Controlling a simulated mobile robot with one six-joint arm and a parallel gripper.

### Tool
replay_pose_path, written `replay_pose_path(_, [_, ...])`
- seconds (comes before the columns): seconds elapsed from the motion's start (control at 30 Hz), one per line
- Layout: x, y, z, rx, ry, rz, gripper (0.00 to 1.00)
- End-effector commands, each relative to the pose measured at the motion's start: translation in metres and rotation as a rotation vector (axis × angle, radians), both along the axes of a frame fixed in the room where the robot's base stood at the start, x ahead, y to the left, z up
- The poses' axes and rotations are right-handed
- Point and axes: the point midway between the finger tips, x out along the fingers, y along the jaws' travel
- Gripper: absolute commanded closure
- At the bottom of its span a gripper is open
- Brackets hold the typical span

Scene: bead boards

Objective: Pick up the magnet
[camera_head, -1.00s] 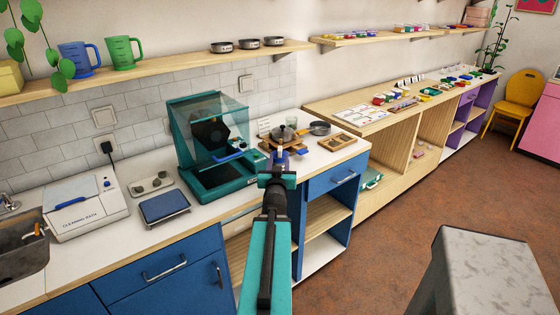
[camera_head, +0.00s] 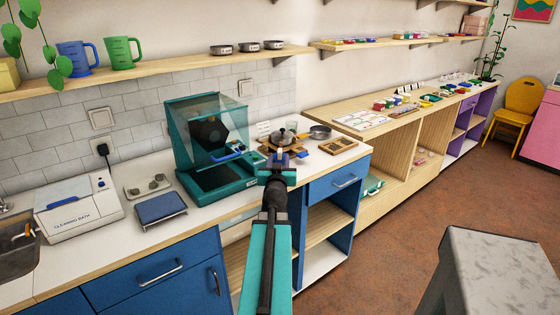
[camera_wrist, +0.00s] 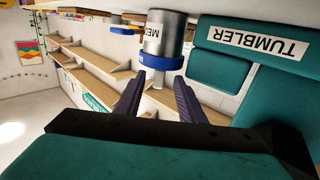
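I cannot pick out a magnet for certain in either view. I cannot tell whether the fingers touch the ring. In the head view my gripper (camera_head: 277,163) is over the counter's right part, and its tips are hard to make out.
A teal machine (camera_head: 215,185) stands left of my gripper; a teal block labelled TUMBLER (camera_wrist: 252,45) is close on the right in the wrist view. A pan (camera_head: 320,132) and wooden tray (camera_head: 338,147) lie to the right. A grey-topped stand (camera_head: 490,270) is at front right.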

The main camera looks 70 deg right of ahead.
Motion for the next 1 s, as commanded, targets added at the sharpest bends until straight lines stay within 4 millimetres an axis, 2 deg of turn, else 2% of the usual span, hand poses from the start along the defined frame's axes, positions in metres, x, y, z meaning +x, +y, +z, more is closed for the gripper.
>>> replay_pose_path(0.37, [0.001, -0.005, 0.001, 0.0, 0.0, 0.0, 0.64])
replay_pose_path(1.0, [0.014, -0.049, 0.003, -0.001, 0.0, 0.001, 0.64])
